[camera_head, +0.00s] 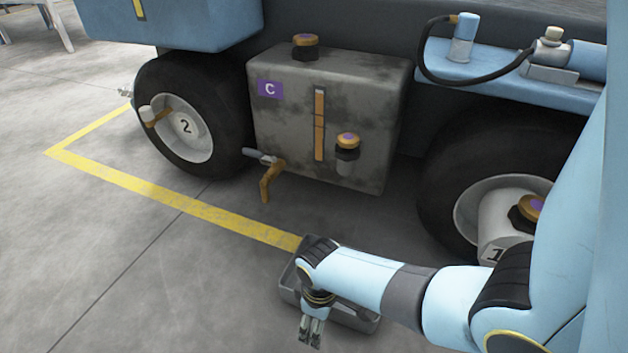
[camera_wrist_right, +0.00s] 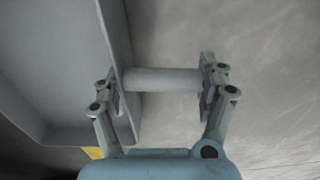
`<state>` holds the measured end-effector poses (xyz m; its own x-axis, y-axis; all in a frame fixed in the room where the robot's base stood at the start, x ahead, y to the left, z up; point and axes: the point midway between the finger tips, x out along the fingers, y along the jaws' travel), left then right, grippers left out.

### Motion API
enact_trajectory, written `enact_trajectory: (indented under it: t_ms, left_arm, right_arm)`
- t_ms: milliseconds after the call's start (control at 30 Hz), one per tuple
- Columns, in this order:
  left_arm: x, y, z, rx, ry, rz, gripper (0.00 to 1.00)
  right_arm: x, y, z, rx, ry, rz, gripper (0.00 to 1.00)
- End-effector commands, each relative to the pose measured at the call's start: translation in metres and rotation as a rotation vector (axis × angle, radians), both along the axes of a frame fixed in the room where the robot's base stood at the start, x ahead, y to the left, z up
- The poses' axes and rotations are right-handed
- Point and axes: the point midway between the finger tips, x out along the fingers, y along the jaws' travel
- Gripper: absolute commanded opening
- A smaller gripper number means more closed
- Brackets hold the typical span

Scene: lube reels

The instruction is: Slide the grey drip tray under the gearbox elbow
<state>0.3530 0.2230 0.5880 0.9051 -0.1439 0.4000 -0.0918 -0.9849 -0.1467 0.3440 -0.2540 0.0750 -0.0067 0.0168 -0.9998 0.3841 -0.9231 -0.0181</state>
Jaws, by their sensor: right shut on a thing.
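The grey drip tray (camera_head: 287,288) lies on the concrete floor near the bottom middle of the head view, partly hidden by my right arm. Its wall (camera_wrist_right: 118,40) fills the left of the right wrist view, with a round grey bar handle (camera_wrist_right: 162,80) at its side. My right gripper (camera_head: 311,331) is at the tray's near side and shut on the handle; its fingers (camera_wrist_right: 163,88) lie at either end of the bar. The gearbox elbow (camera_head: 271,178), orange and bent downward, juts from the lower left of the grey gearbox, beyond and left of the tray. My left gripper is not in view.
The grimy grey box (camera_head: 275,120) with purple label C hangs between wheel 2 (camera_head: 190,128) and wheel 1 (camera_head: 492,215). A yellow floor line (camera_head: 170,197) runs to the tray. The floor between tray and elbow looks clear.

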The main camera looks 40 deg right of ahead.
Motion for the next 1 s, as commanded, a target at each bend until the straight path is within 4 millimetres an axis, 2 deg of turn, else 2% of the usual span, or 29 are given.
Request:
enact_trajectory:
  t_ms: [267,600,1000]
  left_arm:
    - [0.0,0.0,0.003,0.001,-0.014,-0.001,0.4]
    - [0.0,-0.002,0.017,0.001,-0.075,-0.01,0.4]
    - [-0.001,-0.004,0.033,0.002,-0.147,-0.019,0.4]
  right_arm:
    - [0.01,-0.023,0.0,-0.001,-0.001,-0.001,0.21]
    - [0.021,-0.051,-0.001,-0.001,0.0,-0.001,0.21]
    - [0.029,-0.07,-0.001,-0.001,0.0,-0.001,0.21]
